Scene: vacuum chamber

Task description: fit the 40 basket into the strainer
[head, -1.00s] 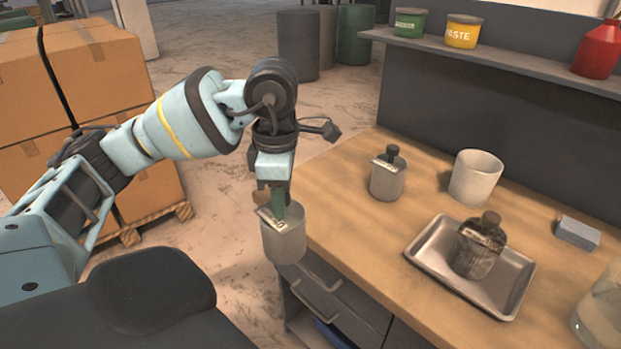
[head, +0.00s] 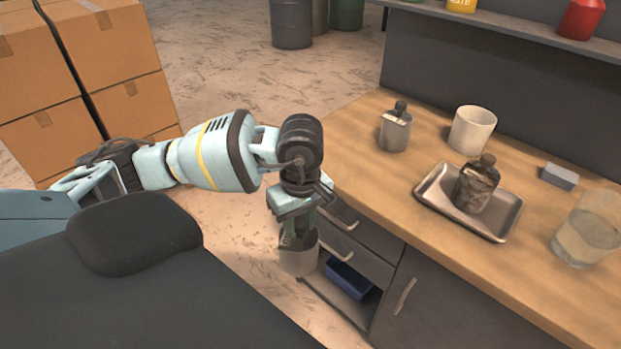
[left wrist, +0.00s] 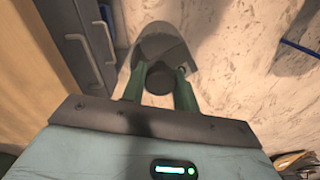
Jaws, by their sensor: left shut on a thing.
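My left gripper (head: 291,232) is shut on a grey cylindrical basket (head: 298,263) with a label on its top. It hangs upright off the table's front edge, in front of the drawers. In the left wrist view the green fingers close on the dark knob of this basket (left wrist: 165,35). A similar grey basket (head: 395,136) with a dark knob and a label stands on the table. The label numbers are too small to read, so I cannot tell which is the 40. A pale open cup (head: 472,130) stands nearby; I cannot tell whether it is the strainer. My right gripper is out of view.
A metal tray (head: 506,222) on the wooden table (head: 345,142) bears a dark stained bottle-like vessel (head: 476,187). A grey block (head: 559,176) and a glass beaker (head: 588,232) stand to the right. Below, an open space holds a blue bin (head: 350,280).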

